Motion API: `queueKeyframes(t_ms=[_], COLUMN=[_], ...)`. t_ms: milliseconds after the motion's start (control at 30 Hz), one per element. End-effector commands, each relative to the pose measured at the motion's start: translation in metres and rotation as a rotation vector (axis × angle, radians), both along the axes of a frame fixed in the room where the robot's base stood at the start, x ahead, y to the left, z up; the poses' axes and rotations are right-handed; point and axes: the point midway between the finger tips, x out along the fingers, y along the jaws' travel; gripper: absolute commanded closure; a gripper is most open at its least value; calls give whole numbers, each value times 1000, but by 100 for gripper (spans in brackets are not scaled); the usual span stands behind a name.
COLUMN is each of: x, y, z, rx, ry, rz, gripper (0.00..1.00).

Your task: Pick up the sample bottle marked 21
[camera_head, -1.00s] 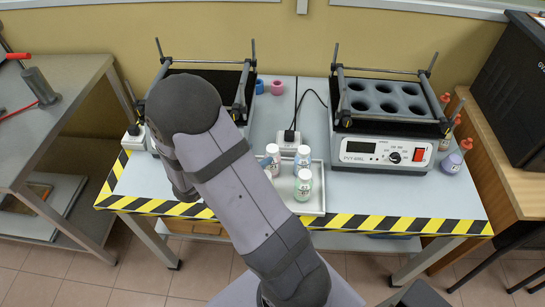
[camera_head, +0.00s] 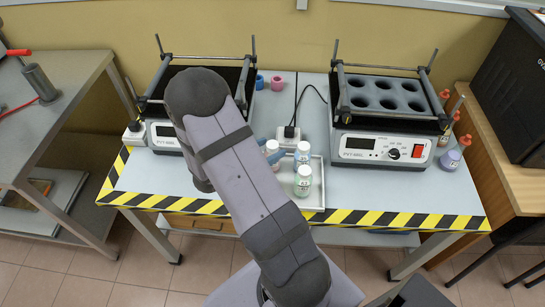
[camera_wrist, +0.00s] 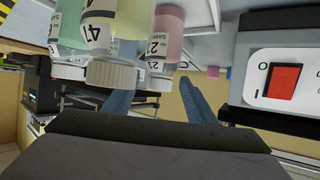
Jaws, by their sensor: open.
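In the wrist view, which shows the bottles caps-down, a pink bottle (camera_wrist: 167,35) has a white cap and a label that seems to read 21. It lies between the lines of the two blue fingers of my gripper (camera_wrist: 160,103), which are apart and empty. In the head view, blue fingertips show near the white-capped bottle (camera_head: 272,147) at the tray's left. My arm hides much of the gripper there, and numbers are too small to read.
A heating block (camera_head: 385,150) with round holes stands at right, another (camera_head: 165,135) at left behind my arm. Pink (camera_head: 277,83) and blue (camera_head: 259,82) small items lie at the back. Red-capped bottles (camera_head: 450,158) stand at far right.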

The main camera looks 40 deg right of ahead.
Motion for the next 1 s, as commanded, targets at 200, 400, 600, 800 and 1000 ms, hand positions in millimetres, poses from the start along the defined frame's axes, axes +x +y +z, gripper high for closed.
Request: queueKeyframes(t_ms=[200, 400, 600, 800, 1000], x=[3, 4, 4, 3, 3], y=[-18, -19, -19, -18, -18], z=[-8, -9, -9, -10, -11], rx=[0, 0, 0, 3, 4], ry=[0, -1, -1, 0, 1], rz=[-1, 0, 0, 1, 1], gripper=[49, 49, 82, 100, 100])
